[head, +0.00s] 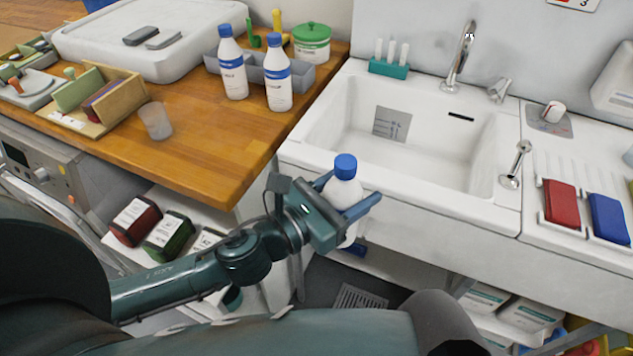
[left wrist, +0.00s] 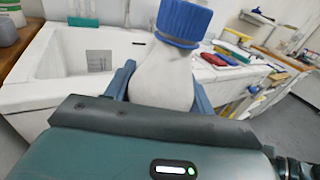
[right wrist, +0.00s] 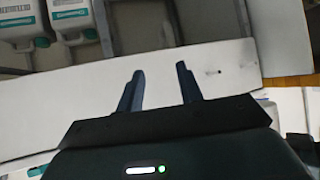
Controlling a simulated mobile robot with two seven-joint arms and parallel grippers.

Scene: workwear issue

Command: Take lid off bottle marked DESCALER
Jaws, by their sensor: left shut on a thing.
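A white bottle (head: 342,189) with a ribbed blue lid (head: 346,165) is held upright in front of the sink. My left gripper (head: 349,193) is shut around its body, below the lid. The left wrist view shows the white shoulder (left wrist: 163,80) between the fingers and the blue lid (left wrist: 184,23) on top. No readable label shows on this bottle. My right gripper (right wrist: 160,72) is open and empty in the right wrist view, its two fingers apart before a pale surface. It cannot be made out in the head view.
Two similar blue-capped bottles stand on the wooden counter (head: 190,165), one left (head: 232,70) and one right (head: 277,80), their labels too small to read. A clear cup (head: 156,120) stands near the counter's front. The sink (head: 430,150) is empty; sponges (head: 561,203) lie at its right.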

